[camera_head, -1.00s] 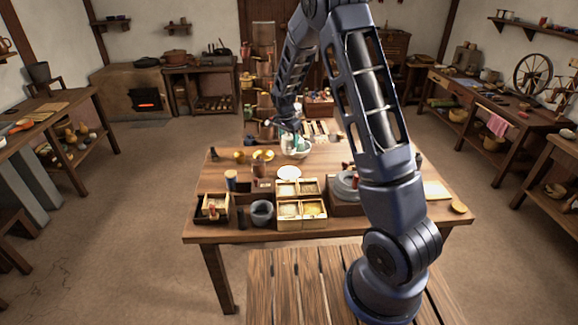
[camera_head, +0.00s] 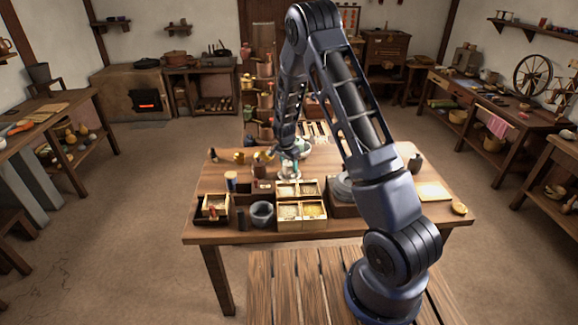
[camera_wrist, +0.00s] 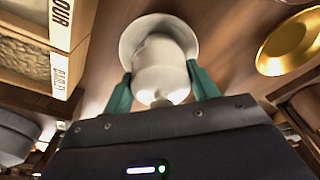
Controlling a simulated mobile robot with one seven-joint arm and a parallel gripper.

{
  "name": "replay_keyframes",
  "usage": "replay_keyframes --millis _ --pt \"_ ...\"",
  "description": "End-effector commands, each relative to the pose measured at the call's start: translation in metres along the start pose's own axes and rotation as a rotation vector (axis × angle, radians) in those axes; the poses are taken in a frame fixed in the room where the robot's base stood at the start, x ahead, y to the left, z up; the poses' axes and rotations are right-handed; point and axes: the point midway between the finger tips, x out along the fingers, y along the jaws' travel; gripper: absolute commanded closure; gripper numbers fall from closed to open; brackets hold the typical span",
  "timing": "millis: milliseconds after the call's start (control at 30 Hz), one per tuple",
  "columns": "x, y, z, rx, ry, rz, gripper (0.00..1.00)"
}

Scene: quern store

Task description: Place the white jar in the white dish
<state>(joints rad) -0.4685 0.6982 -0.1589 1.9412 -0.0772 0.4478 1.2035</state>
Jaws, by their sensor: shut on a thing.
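In the wrist view the white jar (camera_wrist: 160,66) is between the two green fingers of my gripper (camera_wrist: 160,88), which is shut on it. The round white dish (camera_wrist: 128,40) shows directly behind the jar, with its rim around the jar's far end. I cannot tell whether the jar touches the dish. In the head view my gripper (camera_head: 289,165) is over the middle of the table, at the dish's place, and hides much of the jar and dish.
A brass dish (camera_wrist: 292,45) lies to the right in the wrist view. Labelled wooden grain boxes (camera_head: 301,212) stand just in front of the gripper. A grey mortar (camera_head: 262,213) is front left. A pale bowl (camera_head: 306,149) stands behind the gripper.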

Motion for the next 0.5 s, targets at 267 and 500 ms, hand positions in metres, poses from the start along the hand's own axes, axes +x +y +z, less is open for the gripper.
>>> replay_keyframes --millis 267,500 --pt "0.0008 -0.0007 -0.0002 0.0 0.001 -0.002 0.75" --pt "0.0032 -0.0006 0.0004 -0.001 0.001 -0.002 0.2"
